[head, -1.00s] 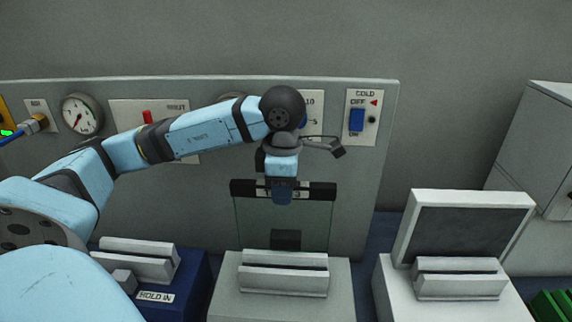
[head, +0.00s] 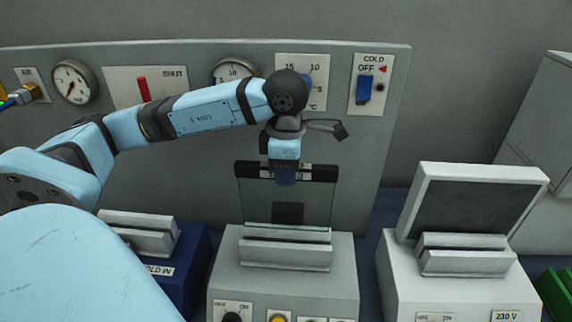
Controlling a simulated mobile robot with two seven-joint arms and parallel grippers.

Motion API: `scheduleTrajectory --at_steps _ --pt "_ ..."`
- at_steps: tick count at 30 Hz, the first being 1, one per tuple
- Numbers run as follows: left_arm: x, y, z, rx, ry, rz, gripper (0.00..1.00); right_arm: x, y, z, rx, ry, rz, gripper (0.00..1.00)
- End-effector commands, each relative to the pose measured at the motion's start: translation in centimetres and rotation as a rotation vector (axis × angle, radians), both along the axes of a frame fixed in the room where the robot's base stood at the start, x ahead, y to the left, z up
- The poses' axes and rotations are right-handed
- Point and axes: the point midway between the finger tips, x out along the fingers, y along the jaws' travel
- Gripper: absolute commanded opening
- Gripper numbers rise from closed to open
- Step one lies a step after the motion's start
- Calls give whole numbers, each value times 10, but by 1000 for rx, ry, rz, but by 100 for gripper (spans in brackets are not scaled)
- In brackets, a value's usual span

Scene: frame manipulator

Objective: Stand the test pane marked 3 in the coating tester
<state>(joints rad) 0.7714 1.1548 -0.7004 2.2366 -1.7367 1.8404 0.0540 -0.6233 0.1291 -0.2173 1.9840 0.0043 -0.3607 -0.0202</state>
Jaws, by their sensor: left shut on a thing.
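My left gripper (head: 286,180) is shut on the dark top bar of a clear glass test pane (head: 252,205). The pane hangs upright, with a dark square on its lower part. The gripper covers the middle of the bar's pale label, and I cannot read its mark now. The pane's lower edge is at the slotted holder (head: 287,256) on top of the grey unit (head: 225,277) in the middle. I cannot tell whether it is in the slot or just behind or above it. No name shows on this unit. My right gripper is not in view.
A blue unit (head: 190,265) with a slotted holder stands left, partly behind my arm. A white 230 V unit (head: 400,285) with a framed dark panel (head: 470,208) stands right. Behind is a grey panel (head: 205,215) with gauges and a COLD switch (head: 367,88).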

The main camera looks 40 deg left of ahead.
Motion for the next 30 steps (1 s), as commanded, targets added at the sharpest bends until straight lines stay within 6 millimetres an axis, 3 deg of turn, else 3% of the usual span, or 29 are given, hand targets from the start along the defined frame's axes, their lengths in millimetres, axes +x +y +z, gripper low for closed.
scheduleTrajectory --at_steps 21,30 --pt "0 0 -68 0 -1 0 0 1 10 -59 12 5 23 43" --pt "0 0 -82 0 -1 0 0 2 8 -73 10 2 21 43"
